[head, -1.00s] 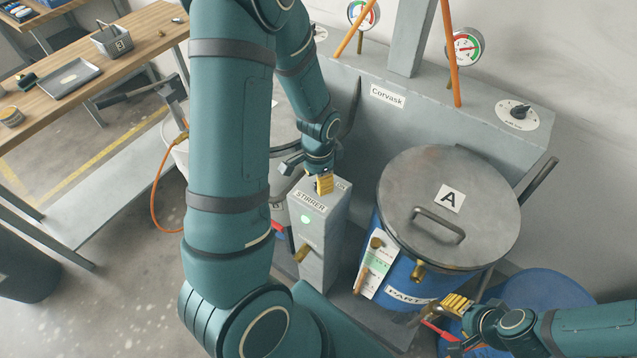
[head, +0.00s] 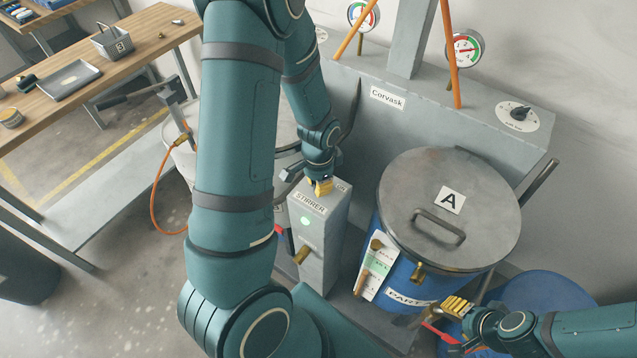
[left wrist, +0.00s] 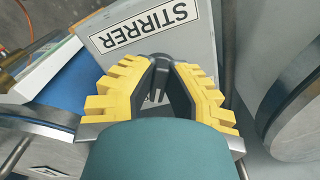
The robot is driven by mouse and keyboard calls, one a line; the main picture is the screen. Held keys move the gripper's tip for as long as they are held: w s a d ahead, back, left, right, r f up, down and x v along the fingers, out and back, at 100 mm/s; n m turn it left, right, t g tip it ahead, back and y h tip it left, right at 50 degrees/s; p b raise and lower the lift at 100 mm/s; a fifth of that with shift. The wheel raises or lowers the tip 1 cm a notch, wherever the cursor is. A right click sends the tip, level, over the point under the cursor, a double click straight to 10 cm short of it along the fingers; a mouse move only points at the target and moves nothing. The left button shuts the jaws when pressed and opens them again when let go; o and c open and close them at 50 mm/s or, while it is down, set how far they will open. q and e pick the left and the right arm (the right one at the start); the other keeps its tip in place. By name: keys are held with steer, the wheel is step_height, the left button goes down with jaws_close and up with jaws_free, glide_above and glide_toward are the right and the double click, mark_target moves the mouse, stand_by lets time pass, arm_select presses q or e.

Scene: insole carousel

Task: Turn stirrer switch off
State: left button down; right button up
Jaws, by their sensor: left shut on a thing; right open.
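The grey stirrer box (head: 322,245) stands left of the blue drum, with a STIRRER label (head: 311,203) on its top, a lit green lamp (head: 305,220) and a brass lever (head: 303,254) on its front. My left gripper (head: 322,186) is at the box's top. In the left wrist view its yellow-padded fingers (left wrist: 160,75) are closed around a small dark switch (left wrist: 160,59) beside the STIRRER label (left wrist: 143,24). The fingers hide most of the switch. My right gripper (head: 447,318) is open at lower right, beside the blue drum.
Drum A (head: 470,195) has a grey lid with a handle and a tag on its side. Behind stands the Corvask housing (head: 440,110) with gauges and a dial (head: 518,113). A workbench (head: 85,65) with a tray is at far left. An orange hose (head: 153,200) hangs at left.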

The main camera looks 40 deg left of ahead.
arm_select(q)
steer(key=shift+n, duration=0.3)
steer(key=shift+d+n, duration=0.15)
steer(key=shift+n, duration=0.85)
steer(key=n, duration=0.2)
steer(key=shift+s+n, duration=0.1)
steer(key=shift+n, duration=0.3)
steer(key=n, duration=0.3)
steer(key=shift+d, duration=0.15)
steer(key=shift+n+p, duration=0.6)
steer(key=shift+n, duration=1.1)
steer(key=c, duration=1)
jaws_free()
